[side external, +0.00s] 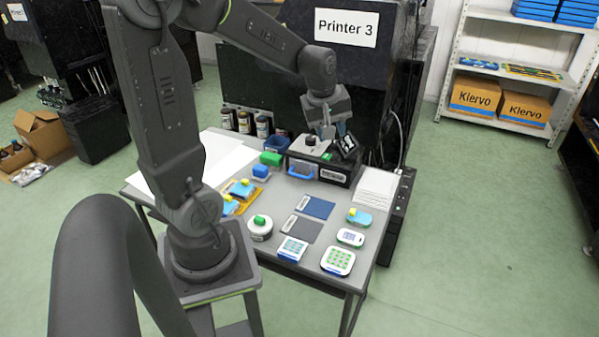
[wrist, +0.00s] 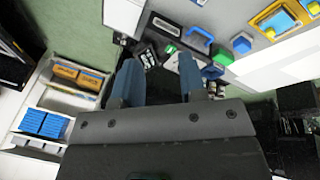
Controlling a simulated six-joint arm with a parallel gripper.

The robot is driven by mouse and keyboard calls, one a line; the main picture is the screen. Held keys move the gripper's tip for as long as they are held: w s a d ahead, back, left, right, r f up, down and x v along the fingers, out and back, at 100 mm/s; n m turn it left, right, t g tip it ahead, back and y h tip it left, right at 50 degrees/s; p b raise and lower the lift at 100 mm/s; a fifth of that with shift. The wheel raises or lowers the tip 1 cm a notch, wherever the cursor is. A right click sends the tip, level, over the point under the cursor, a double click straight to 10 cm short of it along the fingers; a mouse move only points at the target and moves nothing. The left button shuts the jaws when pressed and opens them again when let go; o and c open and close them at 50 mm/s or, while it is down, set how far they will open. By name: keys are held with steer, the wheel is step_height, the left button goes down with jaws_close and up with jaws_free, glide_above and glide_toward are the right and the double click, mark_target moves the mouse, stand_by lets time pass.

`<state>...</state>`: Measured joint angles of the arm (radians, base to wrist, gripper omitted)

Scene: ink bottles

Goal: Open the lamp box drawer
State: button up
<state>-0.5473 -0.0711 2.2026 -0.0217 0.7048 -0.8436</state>
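The lamp box (side external: 352,165) is a dark box at the back of the table, with a white label (side external: 333,176) on its front. A blue handle (side external: 301,170) sits at the left of that front. The handle also shows in the wrist view (wrist: 199,36), near the label (wrist: 166,25). The drawer looks shut, but its seams are too small to be sure. My gripper (side external: 326,134) is above the box's top. In the wrist view my gripper (wrist: 161,66) has its two blue-grey fingers apart with nothing between them.
A green block (side external: 271,158) and a blue block (side external: 261,171) stand left of the box. A paper stack (side external: 376,188) lies to its right. Dark bottles (side external: 262,126) line the back. Mats (side external: 316,207), a round white pot (side external: 259,228) and several small devices occupy the front.

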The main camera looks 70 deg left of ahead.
steer(key=a+f+n+g, duration=0.1)
steer(key=a+f+n, duration=0.5)
steer(key=a, duration=0.4)
steer(key=n, duration=0.5)
glide_toward(300, 175)
steer(key=shift+g, duration=0.4)
steer(key=f, duration=0.2)
steer(key=w+a+f, duration=0.1)
steer(key=f, duration=0.5)
steer(key=shift+w+a+f, duration=0.1)
steer(key=shift+w+a, duration=0.15)
steer(key=shift+w, duration=0.15)
steer(key=shift+c, duration=0.2)
jaws_close()
